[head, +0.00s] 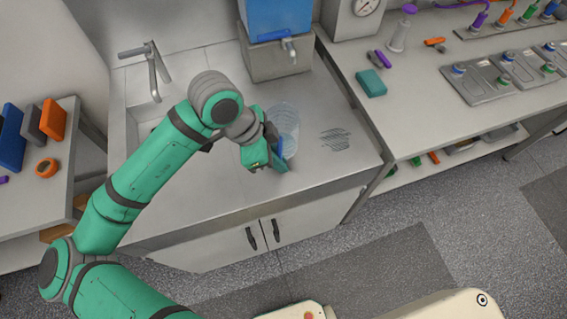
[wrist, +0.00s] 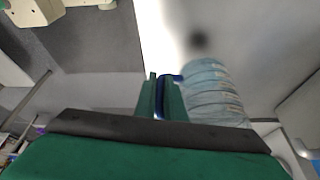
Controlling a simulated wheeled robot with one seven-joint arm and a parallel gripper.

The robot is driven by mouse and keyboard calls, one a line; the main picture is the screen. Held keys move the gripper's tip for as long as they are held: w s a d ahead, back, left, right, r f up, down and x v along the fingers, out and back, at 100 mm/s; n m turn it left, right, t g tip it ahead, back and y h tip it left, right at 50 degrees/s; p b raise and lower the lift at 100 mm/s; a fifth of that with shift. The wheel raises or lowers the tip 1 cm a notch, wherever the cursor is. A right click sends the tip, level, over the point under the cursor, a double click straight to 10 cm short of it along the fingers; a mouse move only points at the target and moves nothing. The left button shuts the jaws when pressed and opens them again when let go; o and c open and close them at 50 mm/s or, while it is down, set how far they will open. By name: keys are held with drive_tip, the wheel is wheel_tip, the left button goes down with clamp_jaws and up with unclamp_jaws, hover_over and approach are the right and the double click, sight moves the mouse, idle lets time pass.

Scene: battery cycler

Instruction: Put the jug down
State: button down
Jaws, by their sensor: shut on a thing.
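The jug (head: 287,118) is clear, with a blue handle, and is in the head view just right of my gripper (head: 276,158). It shows on its side in the wrist view (wrist: 215,95), beside my gripper (wrist: 165,88). My gripper is shut on the blue handle (wrist: 168,85). The jug looks roughly upright at the steel counter (head: 215,185). I cannot tell whether its base touches the counter. My fingers hide part of the handle.
A blue tank (head: 275,18) with a tap (head: 290,48) stands behind the jug. Drain slots (head: 335,138) lie to its right. A sink faucet (head: 153,68) is at the back left. The counter's front is clear. A teal box (head: 370,83) sits on the right bench.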

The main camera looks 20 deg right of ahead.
drive_tip(key=shift+w+d+f, duration=0.2)
drive_tip(key=shift+d+f, duration=0.1)
drive_tip(key=shift+f, duration=0.15)
drive_tip(key=shift+w+d+f, duration=0.2)
drive_tip(key=shift+d+f, duration=0.05)
drive_tip(key=shift+f, duration=0.2)
drive_tip(key=shift+w+d+f, duration=0.1)
drive_tip(key=shift+f, duration=0.8)
drive_tip(key=shift+w+d+f, duration=0.1)
drive_tip(key=shift+f, duration=0.8)
drive_tip(key=c, duration=1.8)
unclamp_jaws()
drive_tip(key=shift+f, duration=0.1)
drive_tip(key=shift+c, duration=0.2)
drive_tip(key=v, duration=1.2)
